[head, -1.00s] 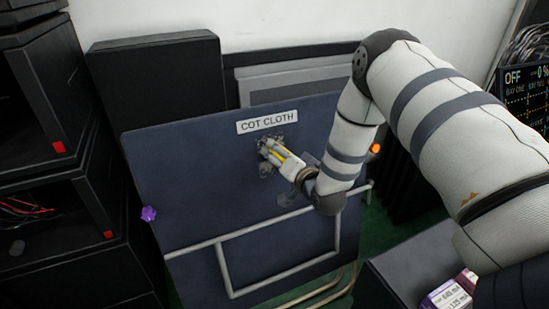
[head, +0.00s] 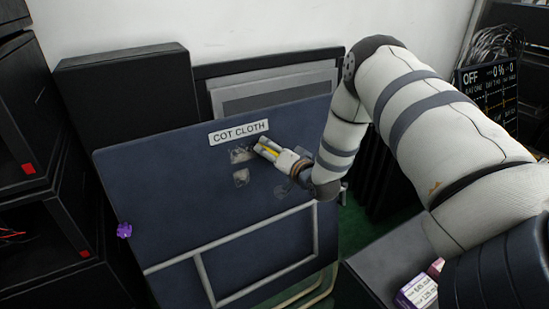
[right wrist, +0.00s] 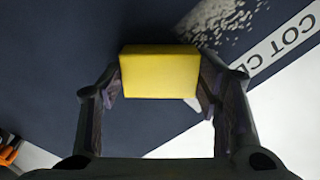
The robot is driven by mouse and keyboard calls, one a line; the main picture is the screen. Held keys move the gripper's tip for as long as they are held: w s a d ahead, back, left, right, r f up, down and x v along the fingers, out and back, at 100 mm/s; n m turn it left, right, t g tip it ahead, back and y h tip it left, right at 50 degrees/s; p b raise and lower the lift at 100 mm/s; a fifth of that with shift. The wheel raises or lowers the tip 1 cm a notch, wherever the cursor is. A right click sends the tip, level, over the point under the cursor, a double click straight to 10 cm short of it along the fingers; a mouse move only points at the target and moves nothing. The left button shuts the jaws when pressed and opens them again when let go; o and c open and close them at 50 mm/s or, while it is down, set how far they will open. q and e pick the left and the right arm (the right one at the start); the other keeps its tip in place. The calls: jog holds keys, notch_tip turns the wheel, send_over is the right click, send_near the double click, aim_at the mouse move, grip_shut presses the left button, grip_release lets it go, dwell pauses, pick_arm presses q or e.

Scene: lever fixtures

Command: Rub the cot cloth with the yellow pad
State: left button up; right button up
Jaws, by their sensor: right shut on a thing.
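The cot cloth (head: 150,200) is a dark blue upright panel with a white "COT CLOTH" label (head: 238,132) near its top. Pale grey smudges (head: 241,177) show below the label, and a speckled patch (right wrist: 222,22) shows in the right wrist view. My right gripper (head: 264,148) is just below and right of the label, in front of the cloth. It is shut on the yellow pad (right wrist: 160,72), which sits level between both fingers. I cannot tell whether the pad touches the cloth. My left gripper is out of view.
A pale tube frame (head: 195,262) crosses the lower cloth. A purple knob (head: 124,230) is at its left edge. Black cabinets (head: 40,200) stand at left, a display reading "OFF" (head: 485,90) at right. A small purple and white box (head: 415,290) lies at lower right.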

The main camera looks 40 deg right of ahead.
aim_at(233, 159)
jog(key=shift+w+a, duration=0.25)
jog(key=shift+a, duration=0.9)
jog(key=shift+w+a, duration=0.3)
jog(key=shift+a, duration=0.9)
jog(key=shift+w+a, duration=0.25)
jog(key=shift+a, duration=0.9)
jog(key=shift+w+a, duration=0.25)
jog(key=shift+a, duration=0.55)
jog(key=shift+w+a, duration=0.2)
jog(key=shift+a, duration=0.6)
jog(key=shift+w+a, duration=0.2)
jog(key=shift+a, duration=0.75)
jog(key=shift+w+a, duration=0.2)
jog(key=shift+a, duration=0.7)
jog(key=shift+s+r+p, duration=0.15)
jog(key=shift+s+p, duration=0.1)
jog(key=shift+p, duration=0.1)
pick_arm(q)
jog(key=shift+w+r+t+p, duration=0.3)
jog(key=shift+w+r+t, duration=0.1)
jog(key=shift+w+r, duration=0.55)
pick_arm(e)
jog(key=shift+v, duration=2.75)
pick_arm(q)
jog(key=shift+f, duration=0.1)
